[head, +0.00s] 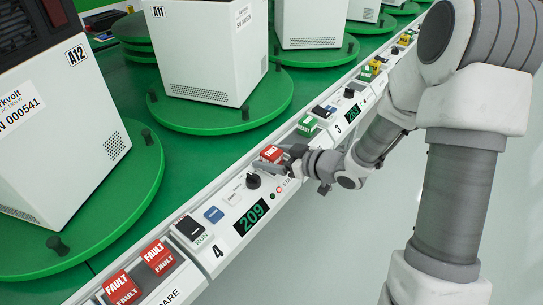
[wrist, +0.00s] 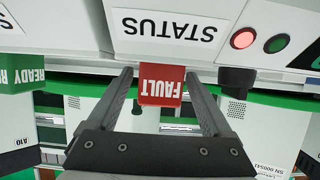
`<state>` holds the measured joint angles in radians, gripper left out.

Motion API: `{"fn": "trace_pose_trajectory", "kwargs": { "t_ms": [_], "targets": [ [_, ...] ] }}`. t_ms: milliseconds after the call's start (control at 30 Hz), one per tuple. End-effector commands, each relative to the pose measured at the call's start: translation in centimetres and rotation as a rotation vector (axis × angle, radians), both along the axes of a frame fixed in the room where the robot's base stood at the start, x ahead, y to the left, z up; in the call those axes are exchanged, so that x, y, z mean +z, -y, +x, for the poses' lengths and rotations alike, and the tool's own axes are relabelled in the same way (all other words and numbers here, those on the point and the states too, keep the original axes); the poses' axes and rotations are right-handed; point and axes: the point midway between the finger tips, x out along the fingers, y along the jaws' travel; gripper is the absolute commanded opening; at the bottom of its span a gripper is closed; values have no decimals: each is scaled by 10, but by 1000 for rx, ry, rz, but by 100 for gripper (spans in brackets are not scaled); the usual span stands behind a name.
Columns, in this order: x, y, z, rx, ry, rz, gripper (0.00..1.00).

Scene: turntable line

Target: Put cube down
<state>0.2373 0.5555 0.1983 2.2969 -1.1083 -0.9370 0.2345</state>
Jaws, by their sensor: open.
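A red cube marked FAULT (head: 271,153) sits on the sloped console at station 4, at the far end of its panel. It also shows in the wrist view (wrist: 161,86), upside down, beside the white STATUS label (wrist: 163,25). My gripper (head: 280,165) is at this cube. In the wrist view my gripper (wrist: 158,76) is open, with one finger on each side of the cube and a visible gap on both sides. The cube's underside is hidden, so I cannot tell exactly how it rests.
Two more FAULT cubes (head: 140,271) lie in the SPARE tray at the near end. A black knob (head: 253,181) and buttons are close to my gripper. White machines stand on green turntables (head: 220,115) behind the console.

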Motion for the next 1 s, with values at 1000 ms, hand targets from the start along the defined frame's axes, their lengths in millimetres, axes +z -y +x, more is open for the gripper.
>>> {"fn": "trace_pose_trajectory", "kwargs": {
  "t_ms": [1000],
  "targets": [
    [58,102,-53,-77,18,-118,84]
  ]
}}
